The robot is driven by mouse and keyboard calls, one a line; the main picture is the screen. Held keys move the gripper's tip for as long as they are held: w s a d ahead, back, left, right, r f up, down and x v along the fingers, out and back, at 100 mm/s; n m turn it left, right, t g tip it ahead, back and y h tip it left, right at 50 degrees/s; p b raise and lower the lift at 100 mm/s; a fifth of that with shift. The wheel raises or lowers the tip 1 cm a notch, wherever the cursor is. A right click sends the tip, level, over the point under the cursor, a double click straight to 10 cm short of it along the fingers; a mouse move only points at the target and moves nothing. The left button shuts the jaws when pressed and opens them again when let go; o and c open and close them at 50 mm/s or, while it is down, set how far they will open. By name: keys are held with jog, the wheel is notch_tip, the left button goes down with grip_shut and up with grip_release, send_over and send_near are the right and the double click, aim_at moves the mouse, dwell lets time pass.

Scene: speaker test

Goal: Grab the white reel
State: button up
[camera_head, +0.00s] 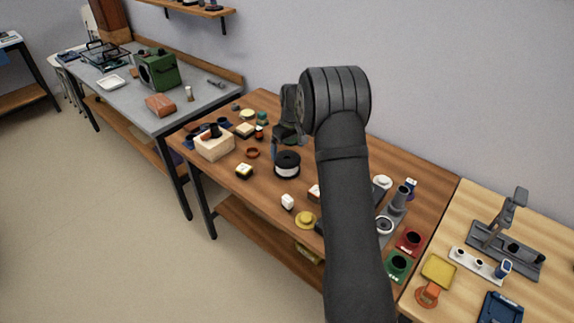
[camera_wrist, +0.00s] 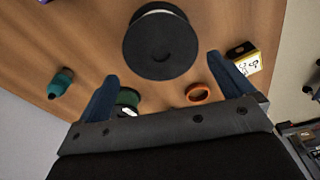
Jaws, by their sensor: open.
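The white reel (camera_head: 287,170) stands on the brown wooden table, with black end discs and a white band between them. In the wrist view the reel (camera_wrist: 160,45) shows its black top disc, with a little of the white at its upper edge. My gripper (camera_head: 283,146) is above the table, just behind the reel in the head view. In the wrist view my gripper (camera_wrist: 161,70) has its two blue fingers apart, one toward each side of the reel's disc, with nothing held. I cannot tell how high the fingers are above the reel.
An orange ring (camera_wrist: 198,93) and a yellow-and-black block (camera_wrist: 243,58) lie close by. A teal piece (camera_wrist: 61,83) lies to the left in the wrist view. A wooden box (camera_head: 213,146) stands left of the reel; a small white block (camera_head: 287,202) is in front.

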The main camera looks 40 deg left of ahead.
aim_at(287, 159)
jog(key=shift+s+a+f, duration=0.1)
jog(key=shift+f, duration=1.4)
jog(key=shift+s+a+f, duration=0.1)
jog(key=shift+f, duration=1.35)
jog(key=c, duration=0.9)
jog(key=shift+w, duration=0.1)
jog(key=shift+r, duration=0.1)
